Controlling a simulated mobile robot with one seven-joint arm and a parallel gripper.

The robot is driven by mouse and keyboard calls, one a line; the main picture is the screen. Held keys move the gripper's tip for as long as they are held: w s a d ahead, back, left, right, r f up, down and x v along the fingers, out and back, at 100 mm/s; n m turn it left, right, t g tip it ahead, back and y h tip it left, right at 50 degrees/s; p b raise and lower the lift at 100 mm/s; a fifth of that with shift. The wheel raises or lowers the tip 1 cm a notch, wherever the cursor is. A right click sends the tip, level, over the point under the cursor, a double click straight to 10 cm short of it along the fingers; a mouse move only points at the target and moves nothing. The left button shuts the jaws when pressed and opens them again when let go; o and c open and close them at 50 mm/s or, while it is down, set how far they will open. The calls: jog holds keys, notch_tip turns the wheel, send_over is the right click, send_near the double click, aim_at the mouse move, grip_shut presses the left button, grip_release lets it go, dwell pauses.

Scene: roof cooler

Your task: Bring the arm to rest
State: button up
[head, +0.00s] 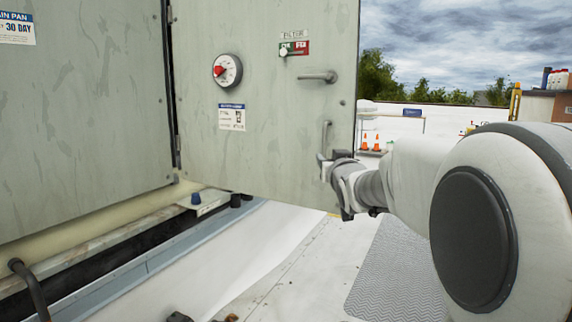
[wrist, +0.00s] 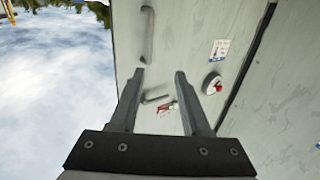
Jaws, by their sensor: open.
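My gripper (head: 323,168) is at the right edge of the grey cooler door (head: 265,120), just below the vertical handle (head: 326,135) in the head view. The wrist view shows my gripper (wrist: 160,76) open, its two dark fingers apart with nothing held between them. Beyond them are the door face (wrist: 195,35), the vertical handle (wrist: 147,35) and the horizontal lever handle (wrist: 155,99). My arm reaches in from the right of the head view. I cannot tell whether a finger touches the door.
The door carries a red-knobbed dial (head: 227,70) and a filter indicator (head: 294,48). The cooler body (head: 85,110) fills the left. A grey ribbed mat (head: 400,275) lies on the pale roof below my arm. Orange cones (head: 376,143) stand far behind.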

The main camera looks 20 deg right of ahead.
jog(key=s+a+f+n+g+y, duration=0.1)
jog(key=s+a+f+g, duration=0.4)
jog(key=s, duration=0.7)
jog(key=s+a+f+g+y, duration=0.1)
jog(key=s+a+f+g, duration=0.3)
jog(key=s+f, duration=0.6)
jog(key=s+a+f+n+g+y, duration=0.1)
jog(key=s+a+f+g, duration=0.4)
jog(key=s, duration=1)
notch_tip(320, 180, up, 29)
jog(key=w+t+p, duration=0.1)
jog(key=t+p, duration=0.1)
jog(key=p, duration=2.6)
jog(key=shift+a+r, duration=0.2)
jog(key=shift+a, duration=0.15)
jog(key=shift+w+d, duration=0.1)
jog(key=shift+w, duration=0.1)
